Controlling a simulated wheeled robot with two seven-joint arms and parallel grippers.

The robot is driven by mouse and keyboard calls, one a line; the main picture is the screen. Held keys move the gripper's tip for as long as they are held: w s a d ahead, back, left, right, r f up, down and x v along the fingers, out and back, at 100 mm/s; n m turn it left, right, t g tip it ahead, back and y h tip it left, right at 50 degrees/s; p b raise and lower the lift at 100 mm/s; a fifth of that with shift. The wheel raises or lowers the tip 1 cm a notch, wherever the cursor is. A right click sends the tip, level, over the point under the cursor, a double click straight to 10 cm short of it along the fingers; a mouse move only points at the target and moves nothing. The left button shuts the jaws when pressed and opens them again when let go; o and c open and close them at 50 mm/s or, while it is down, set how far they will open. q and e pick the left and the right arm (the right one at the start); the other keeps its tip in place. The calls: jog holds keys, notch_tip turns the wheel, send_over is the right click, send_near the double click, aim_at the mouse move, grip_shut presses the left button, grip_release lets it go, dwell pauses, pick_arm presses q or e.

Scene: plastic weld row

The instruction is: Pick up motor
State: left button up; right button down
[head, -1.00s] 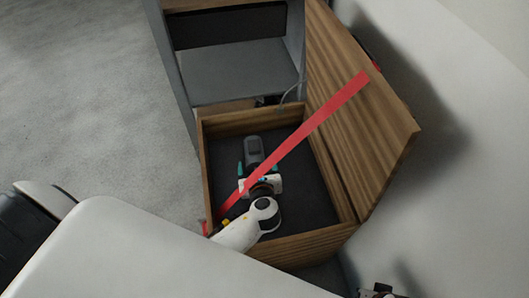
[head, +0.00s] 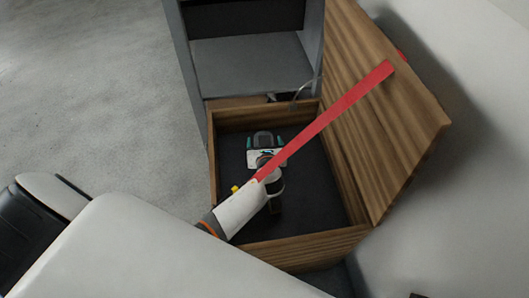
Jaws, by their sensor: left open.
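The motor (head: 263,136) is a small dark grey block lying on the dark floor of the open wooden box. My left gripper (head: 264,144) reaches down into the box with its jaws open. Its teal fingertips show on the left and right sides of the motor. I cannot tell whether they touch it. The gripper's white body hides the near part of the motor. My right gripper is not in view.
The wooden box (head: 297,253) has its lid (head: 385,120) raised on the right. A red strip (head: 335,112) slants from the lid across the opening, close to my left wrist. A grey cabinet shelf (head: 250,65) stands behind. The box floor right of the gripper is clear.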

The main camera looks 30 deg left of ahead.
pick_arm(q)
jog(key=shift+w+a+f, duration=0.25)
jog(key=shift+w+a, duration=0.05)
jog(key=shift+w, duration=0.15)
grip_shut()
jog(key=shift+w+r, duration=0.1)
jog(key=shift+r, duration=0.15)
